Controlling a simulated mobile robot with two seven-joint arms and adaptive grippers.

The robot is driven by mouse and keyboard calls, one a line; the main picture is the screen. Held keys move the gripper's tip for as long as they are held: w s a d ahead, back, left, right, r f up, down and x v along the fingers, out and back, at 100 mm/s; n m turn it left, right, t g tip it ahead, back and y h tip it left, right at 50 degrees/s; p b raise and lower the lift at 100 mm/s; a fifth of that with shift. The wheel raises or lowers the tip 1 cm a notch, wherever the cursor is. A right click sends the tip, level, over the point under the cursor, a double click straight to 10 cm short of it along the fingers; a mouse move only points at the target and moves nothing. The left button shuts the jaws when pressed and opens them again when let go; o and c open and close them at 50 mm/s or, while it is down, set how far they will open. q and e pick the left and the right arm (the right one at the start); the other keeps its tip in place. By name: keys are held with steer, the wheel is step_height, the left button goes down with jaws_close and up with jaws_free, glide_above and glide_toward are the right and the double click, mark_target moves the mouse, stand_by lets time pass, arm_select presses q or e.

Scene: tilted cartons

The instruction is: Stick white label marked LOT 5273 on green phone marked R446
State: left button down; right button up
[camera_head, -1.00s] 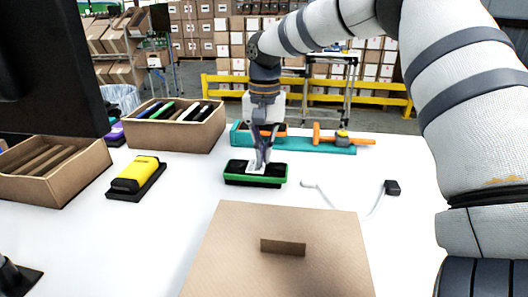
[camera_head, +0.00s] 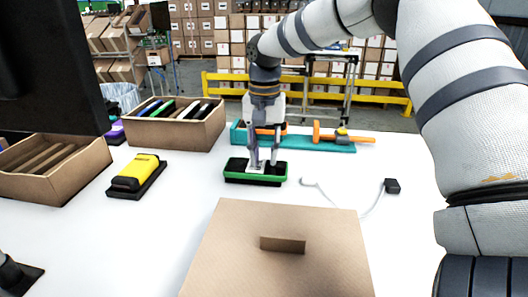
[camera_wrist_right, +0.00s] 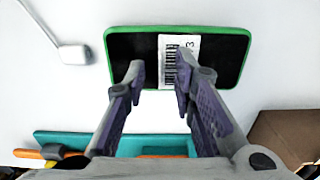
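The green-edged phone (camera_head: 232,178) lies flat on the white table, its black screen up; it also fills the top middle of the right wrist view (camera_wrist_right: 225,55). The R446 mark cannot be read. The white label (camera_wrist_right: 178,48) with a barcode lies across the middle of the phone's screen; only part of its print shows, ending in 3. My right gripper (camera_head: 264,164) is open just above the phone. In the right wrist view its fingertips (camera_wrist_right: 162,82) are apart, with part of the label between them and nothing gripped.
A teal tray (camera_head: 330,147) with orange tools lies behind the phone. A white cable with a black plug (camera_head: 392,187) lies right. A yellow device (camera_head: 138,172) and open cartons (camera_head: 185,133) stand left. Bare table surrounds the phone.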

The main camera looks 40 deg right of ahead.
mark_target(264, 160)
step_height(264, 160, up, 18)
stand_by(0.9)
stand_by(0.3)
